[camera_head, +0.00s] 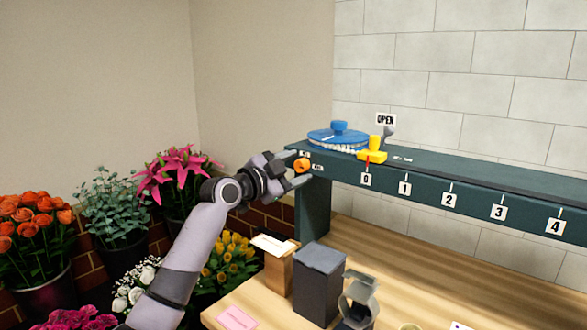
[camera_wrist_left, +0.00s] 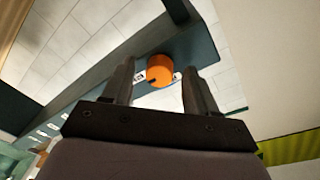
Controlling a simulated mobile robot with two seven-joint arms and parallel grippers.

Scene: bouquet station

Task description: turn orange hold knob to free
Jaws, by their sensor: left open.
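The orange knob (camera_head: 301,165) sits on the left end of the dark teal rail (camera_head: 430,182), with small white labels beside it that are too small to read. My left gripper (camera_head: 292,169) is at the knob, its two fingers open, one above and one below it in the head view. In the left wrist view the orange knob (camera_wrist_left: 160,70) shows between and just beyond the open fingers (camera_wrist_left: 158,88). I cannot tell whether either finger touches it.
On the rail stand a blue round part (camera_head: 338,137), a yellow slider (camera_head: 373,152) near mark 0 and an OPEN sign (camera_head: 386,119). Below are a dark box (camera_head: 319,280) and a wooden box (camera_head: 279,266). Flower buckets (camera_head: 45,285) fill the left.

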